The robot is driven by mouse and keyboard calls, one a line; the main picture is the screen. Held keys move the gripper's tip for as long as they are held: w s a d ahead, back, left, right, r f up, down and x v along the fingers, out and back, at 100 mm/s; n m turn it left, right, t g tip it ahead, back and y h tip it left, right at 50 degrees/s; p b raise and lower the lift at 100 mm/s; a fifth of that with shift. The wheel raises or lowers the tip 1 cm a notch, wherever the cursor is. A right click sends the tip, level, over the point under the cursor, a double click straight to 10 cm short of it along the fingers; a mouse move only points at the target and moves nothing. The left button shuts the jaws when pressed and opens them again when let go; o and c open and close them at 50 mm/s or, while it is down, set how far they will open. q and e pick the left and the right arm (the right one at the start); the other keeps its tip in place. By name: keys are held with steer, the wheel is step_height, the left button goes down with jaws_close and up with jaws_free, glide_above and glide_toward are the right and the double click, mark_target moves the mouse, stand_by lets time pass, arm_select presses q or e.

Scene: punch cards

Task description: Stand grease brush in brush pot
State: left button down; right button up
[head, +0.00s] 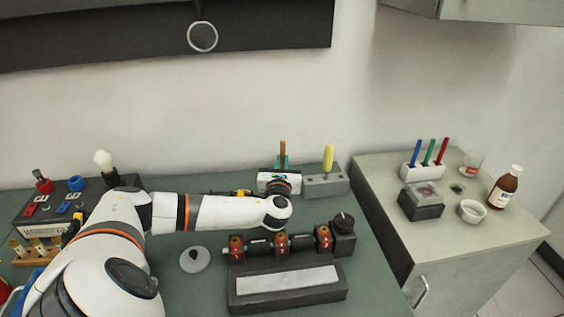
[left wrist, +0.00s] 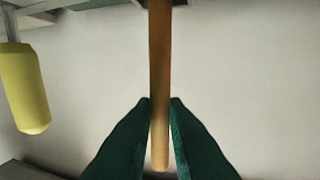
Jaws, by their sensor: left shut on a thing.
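My left gripper (head: 281,163) is at the back of the green bench and is shut on a brown wooden handle (head: 282,147), which I take as the grease brush. The handle stands upright above the fingers. In the left wrist view the handle (left wrist: 160,60) runs between the two green fingertips (left wrist: 160,105); its bristles are not visible. A grey block (head: 325,185) just right of the gripper holds a yellow-handled tool (head: 328,158), also seen in the left wrist view (left wrist: 22,88). I cannot tell which thing is the brush pot. My right gripper is not in view.
A dark tray with a white strip (head: 288,281) and a row of red and black parts (head: 281,244) lie in front of my arm. A side cabinet holds a white pen holder (head: 421,171), white bowl (head: 472,211), brown bottle (head: 505,188) and grey box (head: 421,206).

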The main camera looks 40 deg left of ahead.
arm_select(q)
steer(key=c, duration=1.3)
jaws_free()
steer(key=shift+c, duration=0.2)
steer(key=b+v, duration=0.1)
steer(key=v, duration=1.1)
steer(key=shift+b, duration=0.35)
steer(key=shift+d, duration=0.1)
